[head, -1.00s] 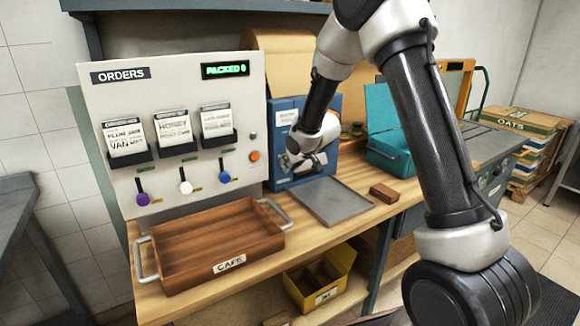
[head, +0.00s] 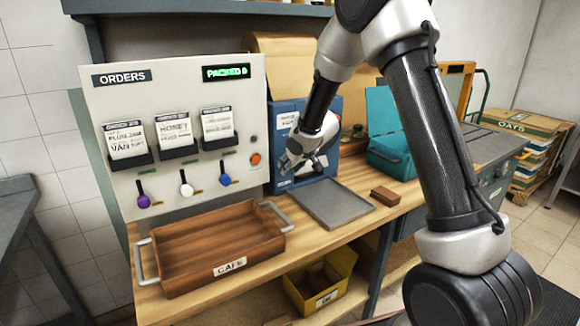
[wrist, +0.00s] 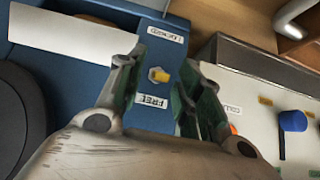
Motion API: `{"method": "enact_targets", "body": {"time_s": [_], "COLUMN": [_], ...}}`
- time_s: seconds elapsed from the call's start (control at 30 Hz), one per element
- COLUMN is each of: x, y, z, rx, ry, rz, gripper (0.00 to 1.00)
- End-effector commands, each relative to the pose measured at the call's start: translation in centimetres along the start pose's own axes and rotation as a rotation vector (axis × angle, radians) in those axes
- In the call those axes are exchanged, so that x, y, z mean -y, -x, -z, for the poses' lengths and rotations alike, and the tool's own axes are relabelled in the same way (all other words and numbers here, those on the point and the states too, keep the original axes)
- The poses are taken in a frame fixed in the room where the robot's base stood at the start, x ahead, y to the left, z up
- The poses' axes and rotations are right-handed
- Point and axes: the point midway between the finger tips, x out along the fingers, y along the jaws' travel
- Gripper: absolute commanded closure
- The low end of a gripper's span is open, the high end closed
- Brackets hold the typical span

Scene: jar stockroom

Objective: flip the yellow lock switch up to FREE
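The yellow lock switch (wrist: 161,75) is a small lever on the blue box (wrist: 75,57) in the wrist view. It lies between an upside-down FREE label (wrist: 152,101) below and another upside-down label (wrist: 165,35) above, which seems to read LOCKED. I cannot tell clearly which way the lever tilts. My gripper (wrist: 158,72) is open, with one finger on each side of the switch and gaps visible between. In the head view, my gripper (head: 291,163) is in front of the blue box (head: 286,108), at its lower left, and the switch is hidden there.
The cream ORDERS panel (head: 180,85) with coloured levers stands left of the box. A grey tray (head: 332,203) lies below my gripper. A wooden CAFE crate (head: 210,245) and a brown block (head: 385,196) share the bench. A teal box (head: 390,125) stands right.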

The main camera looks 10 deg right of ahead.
Motion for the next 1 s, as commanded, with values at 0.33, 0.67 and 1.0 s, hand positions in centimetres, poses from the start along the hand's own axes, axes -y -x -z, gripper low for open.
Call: {"method": "enact_targets", "body": {"time_s": [0.33, 0.67, 1.0], "x": [-0.1, -0.1, 0.0], "y": [3.3, 10.2, 12.0], "z": [0.1, 0.0, 0.0], "rx": [-0.003, -0.002, 0.0], "ry": [0.001, 0.001, 0.0], "rz": [-0.001, -0.001, 0.0], "gripper": [0.64, 0.64, 0.64]}}
